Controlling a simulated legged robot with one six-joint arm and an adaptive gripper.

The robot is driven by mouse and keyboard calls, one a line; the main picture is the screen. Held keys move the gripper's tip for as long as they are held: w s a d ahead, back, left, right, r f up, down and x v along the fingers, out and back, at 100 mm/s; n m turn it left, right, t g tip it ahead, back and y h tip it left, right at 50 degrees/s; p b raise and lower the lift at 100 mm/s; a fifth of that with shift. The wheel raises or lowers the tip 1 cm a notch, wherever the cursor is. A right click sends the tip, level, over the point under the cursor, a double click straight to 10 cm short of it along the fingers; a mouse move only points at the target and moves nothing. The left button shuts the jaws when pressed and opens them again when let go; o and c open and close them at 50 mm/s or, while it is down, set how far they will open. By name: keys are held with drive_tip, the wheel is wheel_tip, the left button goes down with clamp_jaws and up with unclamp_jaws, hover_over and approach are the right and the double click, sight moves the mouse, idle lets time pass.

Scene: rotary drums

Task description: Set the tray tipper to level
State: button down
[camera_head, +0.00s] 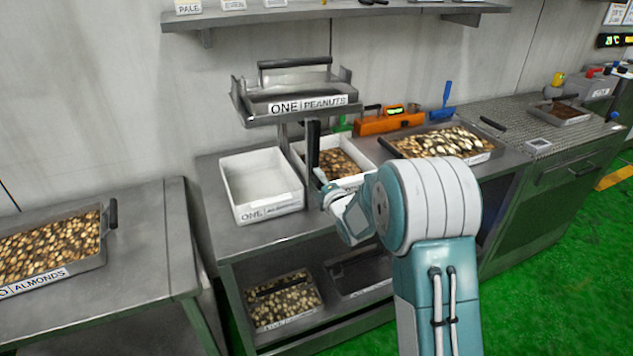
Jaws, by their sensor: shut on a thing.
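The tray tipper (283,135) is a grey metal stand on the middle bench, bearing a raised metal tray (258,106) labelled ONE PEANUTS. The raised tray looks close to level, but a small tilt is hard to judge from here. A dark upright lever (313,140) stands at the tipper's front right. My gripper (322,182) is at the lower part of this lever and is shut on it. The fingers are small and partly hidden by my wrist, so the exact grasp is unclear.
A white bin (247,214) labelled ONE stands left of the lever, and a nut-filled white bin (322,145) stands behind my gripper. An orange device (390,123) and a nut tray (488,157) lie to the right. An almond tray (68,273) is on the left bench.

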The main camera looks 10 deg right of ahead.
drive_tip(key=shift+d+f, duration=0.2)
drive_tip(key=shift+f, duration=0.15)
drive_tip(key=shift+c, duration=0.8)
unclamp_jaws()
drive_tip(key=shift+f, duration=0.1)
drive_tip(key=shift+w, duration=0.1)
drive_tip(key=shift+r, duration=0.25)
drive_tip(key=v, duration=1.2)
drive_tip(key=shift+a, duration=0.1)
